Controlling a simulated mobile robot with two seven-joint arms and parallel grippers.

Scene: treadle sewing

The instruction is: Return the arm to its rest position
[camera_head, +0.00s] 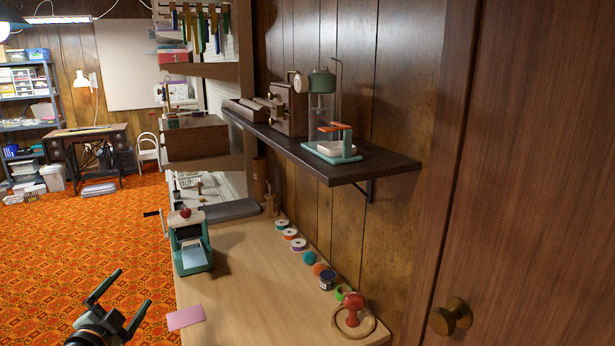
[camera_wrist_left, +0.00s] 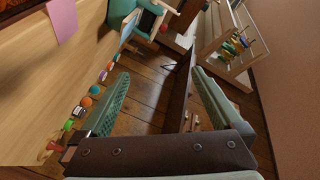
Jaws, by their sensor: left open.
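My left gripper (camera_head: 121,303) is at the lower left of the head view, over the orange carpet and left of the wooden table. Its two fingers are spread wide with nothing between them. In the left wrist view the fingers of the left gripper (camera_wrist_left: 160,100) also stand apart, with wall panelling and a dark shelf seen between and beyond them. My right gripper does not show in either view.
The wooden table (camera_head: 245,290) holds a teal hand-cranked device (camera_head: 190,243), a pink sheet (camera_head: 186,318) at its left edge, and several spools along the wall. A dark wall shelf (camera_head: 392,167) juts out above it. The orange carpet (camera_head: 95,240) left of the table is open.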

